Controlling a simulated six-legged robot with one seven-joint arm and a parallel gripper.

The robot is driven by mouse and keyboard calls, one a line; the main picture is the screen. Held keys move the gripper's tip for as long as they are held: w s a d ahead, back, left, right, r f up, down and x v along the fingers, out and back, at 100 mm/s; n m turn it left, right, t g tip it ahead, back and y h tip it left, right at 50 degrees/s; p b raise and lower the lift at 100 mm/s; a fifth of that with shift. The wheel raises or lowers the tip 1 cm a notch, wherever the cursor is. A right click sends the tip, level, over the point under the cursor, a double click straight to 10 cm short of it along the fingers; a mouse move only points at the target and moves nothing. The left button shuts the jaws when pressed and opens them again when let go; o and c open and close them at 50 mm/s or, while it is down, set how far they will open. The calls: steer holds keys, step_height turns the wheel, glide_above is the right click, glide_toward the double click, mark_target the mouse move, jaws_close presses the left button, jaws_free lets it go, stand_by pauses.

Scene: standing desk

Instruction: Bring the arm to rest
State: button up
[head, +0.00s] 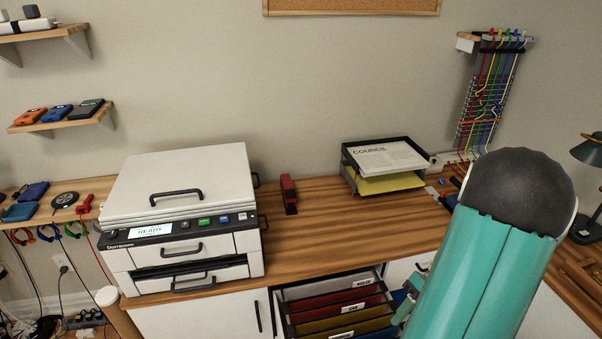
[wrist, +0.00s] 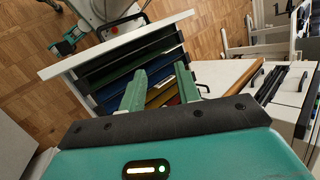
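My arm (head: 490,260), teal with a black rounded joint, stands large at the right of the head view. My gripper (wrist: 161,83) shows in the wrist view with its two green fingers apart and nothing held between them. It is over or near an open file drawer (wrist: 170,22) with several coloured hanging folders. The depth between fingers and folders is hard to judge. In the head view the arm hides most of the gripper.
The open drawer with folders (head: 338,308) juts out below the wooden desk (head: 320,218). A lamp (head: 588,152) is at the right edge. The desk middle is clear.

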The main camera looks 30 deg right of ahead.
steer(key=w+a+r+n+h, duration=0.2)
steer(key=w+a+r+h, duration=0.4)
steer(key=w+a+r, duration=0.5)
steer(key=s+a+r+n+t+h, duration=0.1)
steer(key=a+r+t, duration=0.2)
steer(key=a+r, duration=0.3)
steer(key=s+a+r+n+t+h, duration=0.1)
steer(key=s+a+r+t, duration=0.1)
steer(key=a+r, duration=0.4)
steer(key=a, duration=0.5)
steer(key=shift+t, duration=0.4)
steer(key=shift+r, duration=0.1)
